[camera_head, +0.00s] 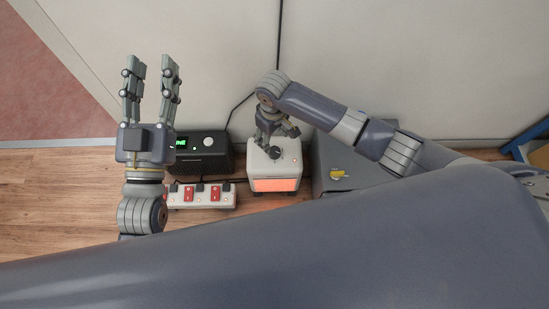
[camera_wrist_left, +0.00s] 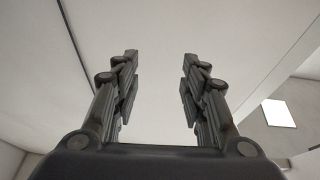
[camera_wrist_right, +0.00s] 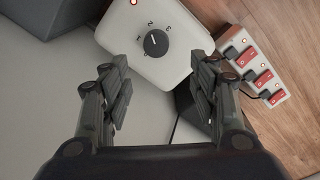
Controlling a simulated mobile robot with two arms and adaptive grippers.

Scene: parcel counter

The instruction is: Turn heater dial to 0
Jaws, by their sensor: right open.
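The heater (camera_head: 275,171) is a white box with a glowing orange front, standing on the floor against the wall. Its black dial (camera_wrist_right: 155,43) is on the top face, with printed numbers including 1, 2 and 3 around it. A light mark on the dial seems to point toward the 1–2 side, but its exact setting is hard to tell. My right gripper (camera_wrist_right: 161,62) is open and empty, above the heater, with the dial between its fingertips in the picture but apart from them. My left gripper (camera_head: 153,65) is open and empty, raised away to the left.
A white power strip with red switches (camera_head: 203,195) and a black box with a green display (camera_head: 203,151) stand left of the heater. A cable runs up the wall behind.

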